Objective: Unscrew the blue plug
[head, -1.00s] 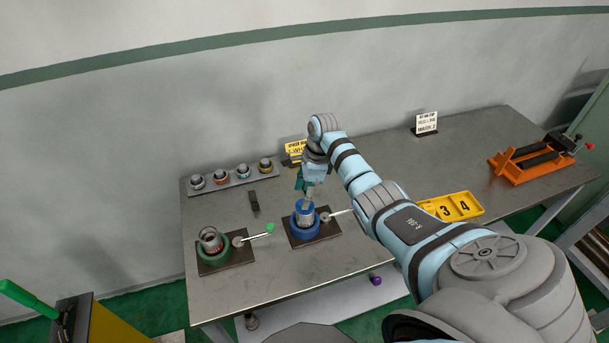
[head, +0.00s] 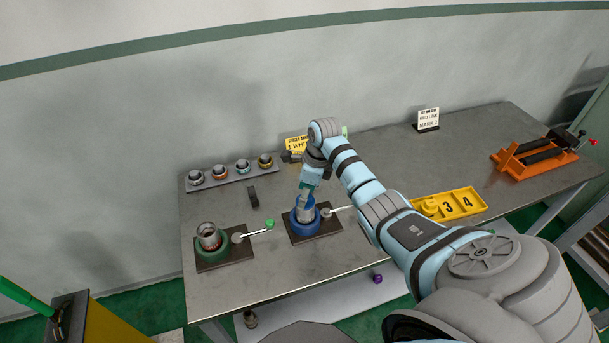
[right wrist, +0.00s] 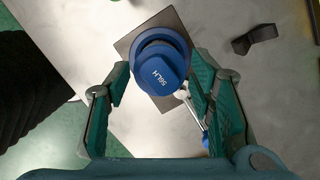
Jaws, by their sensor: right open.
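The blue plug (right wrist: 160,72), marked 56LH, shows from above in the right wrist view, over the blue vise. In the head view, a silver pipe stands in the blue vise (head: 306,228) and my right gripper (head: 307,194) is right above it, hiding the plug. In the right wrist view, my right gripper (right wrist: 160,84) is open, with one green-padded finger on each side of the plug. Gaps show between the fingers and the plug. The vise's lever (head: 336,210) points right. My left gripper is not in view.
A green vise (head: 211,250) with a pipe and a green-knobbed lever (head: 269,224) stands to the left. A rack (head: 232,178) of several fittings is behind, near a small black block (head: 253,197). A yellow numbered tray (head: 468,205) and an orange vise (head: 520,171) are at right.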

